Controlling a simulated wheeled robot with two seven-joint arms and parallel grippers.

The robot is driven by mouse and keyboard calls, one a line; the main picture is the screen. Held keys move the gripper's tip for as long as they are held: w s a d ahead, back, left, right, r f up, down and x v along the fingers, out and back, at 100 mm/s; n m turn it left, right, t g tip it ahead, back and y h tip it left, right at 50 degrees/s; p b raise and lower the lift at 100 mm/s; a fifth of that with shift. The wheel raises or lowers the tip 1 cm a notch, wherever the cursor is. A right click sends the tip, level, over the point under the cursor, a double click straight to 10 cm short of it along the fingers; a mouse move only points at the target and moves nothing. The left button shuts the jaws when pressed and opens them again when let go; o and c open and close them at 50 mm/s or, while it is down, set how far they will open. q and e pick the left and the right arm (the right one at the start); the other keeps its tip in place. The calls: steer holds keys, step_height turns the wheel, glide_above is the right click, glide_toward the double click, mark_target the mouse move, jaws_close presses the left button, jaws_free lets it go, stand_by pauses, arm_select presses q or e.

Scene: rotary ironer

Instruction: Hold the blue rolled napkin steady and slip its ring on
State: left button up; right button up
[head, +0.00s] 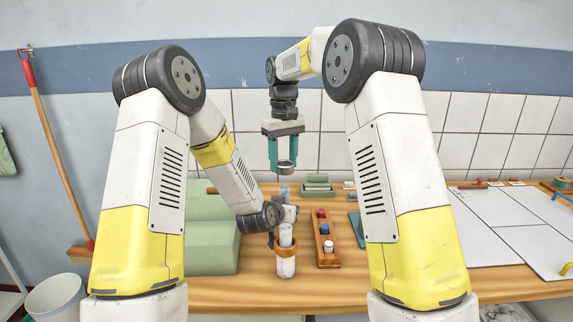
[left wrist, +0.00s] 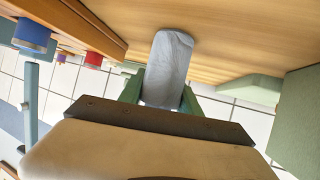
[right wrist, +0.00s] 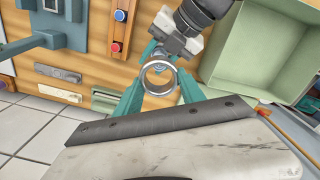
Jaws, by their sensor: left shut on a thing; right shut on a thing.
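The blue rolled napkin (left wrist: 168,62) is pale blue-grey and held between the green fingers of my left gripper (left wrist: 160,98). In the head view the napkin (head: 285,192) stands roughly upright, with its lower part hidden by the gripper. My right gripper (head: 284,152) is shut on a silvery ring (head: 287,165), held above the napkin and apart from it in the head view. The right wrist view shows the ring (right wrist: 146,80) between the teal fingertips, its opening facing the camera. My left wrist lies just beyond it.
A cup (head: 286,267) with a pale roll stands at the front. A wooden rack (head: 325,250) with several coloured pieces is to its right. Green boxes (head: 212,250) fill the left side. White panels (head: 520,240) lie at the right.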

mark_target(284, 187)
steer(key=shift+f, duration=0.1)
steer(key=shift+f, duration=1.9)
steer(key=shift+f, duration=0.6)
steer(key=shift+f, duration=0.35)
steer(key=shift+f, duration=0.35)
stand_by(0.4)
steer(key=shift+f, duration=0.45)
jaws_close()
steer(key=shift+s+f, duration=0.1)
steer(key=shift+f, duration=0.75)
steer(key=shift+f, duration=0.1)
